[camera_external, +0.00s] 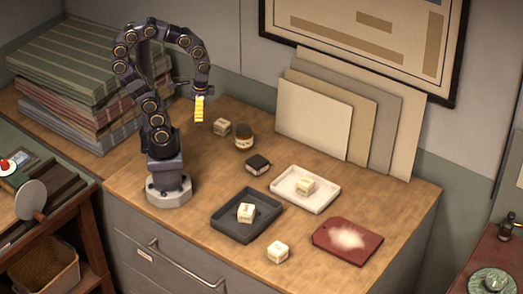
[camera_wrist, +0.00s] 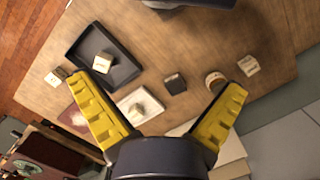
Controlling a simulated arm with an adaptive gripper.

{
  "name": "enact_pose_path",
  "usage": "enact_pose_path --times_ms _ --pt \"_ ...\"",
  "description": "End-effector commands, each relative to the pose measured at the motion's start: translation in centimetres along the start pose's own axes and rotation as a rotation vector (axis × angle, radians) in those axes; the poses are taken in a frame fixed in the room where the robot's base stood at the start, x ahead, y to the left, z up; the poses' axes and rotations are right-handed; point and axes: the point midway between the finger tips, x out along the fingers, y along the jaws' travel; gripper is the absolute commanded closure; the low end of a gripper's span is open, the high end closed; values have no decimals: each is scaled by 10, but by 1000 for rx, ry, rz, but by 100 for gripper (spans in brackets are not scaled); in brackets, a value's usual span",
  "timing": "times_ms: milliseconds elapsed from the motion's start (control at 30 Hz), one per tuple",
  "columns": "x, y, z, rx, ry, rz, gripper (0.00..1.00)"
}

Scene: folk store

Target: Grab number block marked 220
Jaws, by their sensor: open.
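Several cream blocks with small dark markings are on the wooden counter; I cannot read which is 220. One block (camera_external: 246,212) sits in the dark tray (camera_external: 226,233), also seen in the wrist view (camera_wrist: 101,64). Another block (camera_external: 306,186) sits in the white tray (camera_external: 321,206). A third block (camera_external: 278,252) stands on bare wood near the front edge. One more block (camera_external: 222,127) is at the back, beside the jar; it shows at right in the wrist view (camera_wrist: 249,66). My gripper (camera_external: 199,109) is open and empty, raised above the counter, its yellow fingers (camera_wrist: 156,82) spread wide.
A jar (camera_external: 243,137) and a small dark box (camera_external: 257,166) stand mid-counter. A red board (camera_external: 348,241) with a pale powdery patch lies at front right. Panels (camera_external: 314,118) lean against the wall. Stacked folders (camera_external: 75,60) are behind my arm. Bare wood separates the trays.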

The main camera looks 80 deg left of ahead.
Motion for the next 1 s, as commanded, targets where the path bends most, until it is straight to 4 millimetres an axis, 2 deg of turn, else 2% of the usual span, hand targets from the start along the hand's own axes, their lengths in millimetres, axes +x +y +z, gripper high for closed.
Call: enact_pose_path --times_ms 467,500,533,800,933,1000 --pt "0 -1 1 -12 -1 1 0" --pt "0 -1 1 -12 -1 0 13" --pt "0 -1 1 -12 0 0 15" --pt "0 0 1 -11 -1 0 15" --pt "-1 3 -11 -18 -1 -4 15" --pt "-4 9 -27 -31 5 -8 15"
